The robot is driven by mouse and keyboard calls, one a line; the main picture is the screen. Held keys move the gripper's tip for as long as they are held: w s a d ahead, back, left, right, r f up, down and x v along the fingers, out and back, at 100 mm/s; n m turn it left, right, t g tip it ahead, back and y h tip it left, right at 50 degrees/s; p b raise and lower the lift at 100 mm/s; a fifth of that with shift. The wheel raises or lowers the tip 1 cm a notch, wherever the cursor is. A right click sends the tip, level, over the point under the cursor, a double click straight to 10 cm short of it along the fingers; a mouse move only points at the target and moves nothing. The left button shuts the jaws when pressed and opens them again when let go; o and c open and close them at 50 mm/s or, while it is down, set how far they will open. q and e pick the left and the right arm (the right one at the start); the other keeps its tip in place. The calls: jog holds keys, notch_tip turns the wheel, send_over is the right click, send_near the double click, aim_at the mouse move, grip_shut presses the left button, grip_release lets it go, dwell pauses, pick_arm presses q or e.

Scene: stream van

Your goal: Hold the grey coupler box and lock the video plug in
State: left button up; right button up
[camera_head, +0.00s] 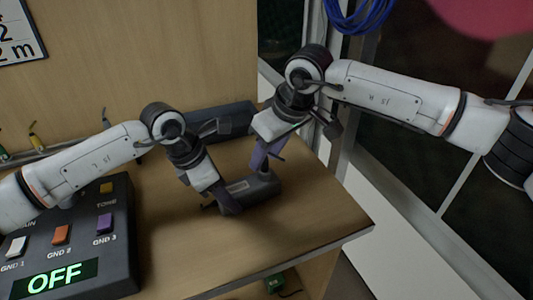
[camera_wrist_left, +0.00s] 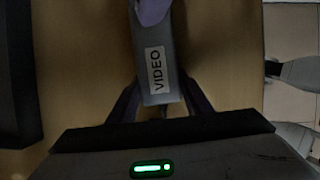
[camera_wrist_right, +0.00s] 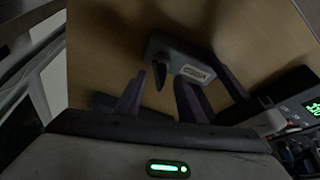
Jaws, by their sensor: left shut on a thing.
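The grey coupler box (camera_head: 262,186) is over the table, in front of the dark bar. Its white VIDEO label (camera_wrist_left: 157,70) shows in the left wrist view. My left gripper (camera_head: 226,200), with purple fingers, is shut on the box's left end. My right gripper (camera_head: 264,158) is above the box's right end. In the right wrist view, its fingers (camera_wrist_right: 160,80) stand apart, and a dark plug-like piece (camera_wrist_right: 160,76) at the box's end shows between them, with gaps on both sides. I cannot tell whether this is the video plug or how far in it sits.
A dark switch box (camera_head: 120,240) with coloured buttons and a green OFF display stands at left. A dark long bar (camera_head: 225,118) lies at the table's back. The wooden table (camera_head: 300,235) is bare at the front right; its edge drops off there. A blue cable coil (camera_head: 357,12) hangs above.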

jog(key=shift+r, duration=0.1)
jog(key=v, duration=1.1)
jog(key=shift+r, duration=0.4)
pick_arm(q)
jog(key=o, duration=1.3)
jog(key=shift+r, duration=0.15)
